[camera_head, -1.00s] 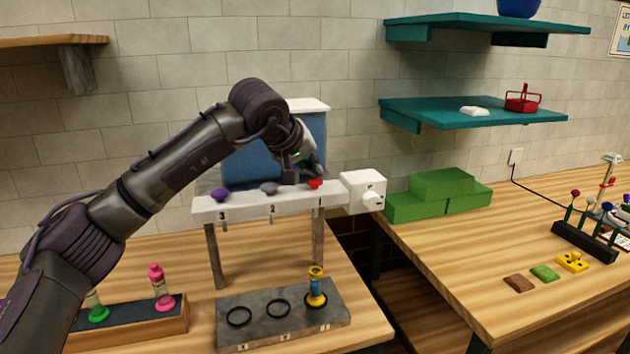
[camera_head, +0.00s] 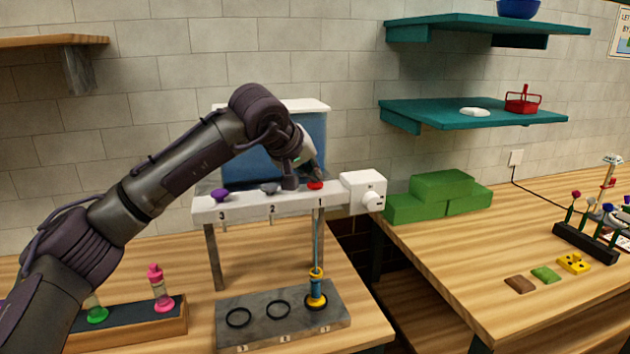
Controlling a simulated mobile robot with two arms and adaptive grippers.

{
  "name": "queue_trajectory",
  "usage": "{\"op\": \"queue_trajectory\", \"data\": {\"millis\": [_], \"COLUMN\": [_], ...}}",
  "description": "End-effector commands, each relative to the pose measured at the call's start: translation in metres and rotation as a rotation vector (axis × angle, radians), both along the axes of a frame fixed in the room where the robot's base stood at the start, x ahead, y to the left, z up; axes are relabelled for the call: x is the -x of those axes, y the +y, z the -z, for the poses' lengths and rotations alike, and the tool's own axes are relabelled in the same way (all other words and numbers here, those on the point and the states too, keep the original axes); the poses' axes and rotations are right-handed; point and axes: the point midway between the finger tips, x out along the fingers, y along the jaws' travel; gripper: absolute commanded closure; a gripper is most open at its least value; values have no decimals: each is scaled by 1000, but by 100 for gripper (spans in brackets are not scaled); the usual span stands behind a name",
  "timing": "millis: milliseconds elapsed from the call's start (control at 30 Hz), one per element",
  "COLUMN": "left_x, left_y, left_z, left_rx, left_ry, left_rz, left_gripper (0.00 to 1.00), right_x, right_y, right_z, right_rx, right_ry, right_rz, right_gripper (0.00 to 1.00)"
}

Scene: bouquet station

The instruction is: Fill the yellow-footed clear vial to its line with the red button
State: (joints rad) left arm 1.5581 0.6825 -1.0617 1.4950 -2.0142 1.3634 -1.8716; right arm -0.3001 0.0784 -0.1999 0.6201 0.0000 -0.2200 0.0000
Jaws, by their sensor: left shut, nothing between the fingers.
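The yellow-footed clear vial (camera_head: 316,288) stands upright in the ring at position 1 of the grey base (camera_head: 283,334). Blue shows inside it; its fill line is too small to make out. A thin blue stream (camera_head: 318,243) runs from the dispenser's outlet 1 down to the vial's mouth. The red button (camera_head: 315,185) sits on the white dispenser bar (camera_head: 245,208) above the number 1. My left gripper (camera_head: 316,177) is shut and empty, its tip down at the red button and seemingly touching it. My right gripper is out of view.
Purple (camera_head: 219,194) and grey (camera_head: 270,188) buttons share the bar. A white box with a knob (camera_head: 373,200) is at its right end. Pink- and green-footed vials stand in a wooden rack (camera_head: 140,325). Rings 2 and 3 are empty. Green blocks (camera_head: 442,187) lie on the right table.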

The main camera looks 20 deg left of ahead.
Motion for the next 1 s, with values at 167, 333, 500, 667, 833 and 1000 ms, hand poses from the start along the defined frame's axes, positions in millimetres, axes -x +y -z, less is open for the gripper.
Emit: {"op": "queue_trajectory", "data": {"millis": [167,333,500,667,833,1000], "left_x": [0,0,0,0,0,0], "left_y": [0,0,0,0,0,0], "left_z": [-1,-11,-20,-20,-20,-29], "left_rx": [0,-1,0,0,0,0], "left_ry": [4,3,2,1,1,0], "left_rz": [1,0,1,0,0,0], "left_gripper": [100,100,100,100,100,100], "right_x": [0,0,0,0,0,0], "right_y": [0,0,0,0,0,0], "right_z": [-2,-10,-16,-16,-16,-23], "right_rx": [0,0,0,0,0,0], "right_ry": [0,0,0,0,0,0], "right_rz": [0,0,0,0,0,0], "right_gripper": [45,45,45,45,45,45]}}
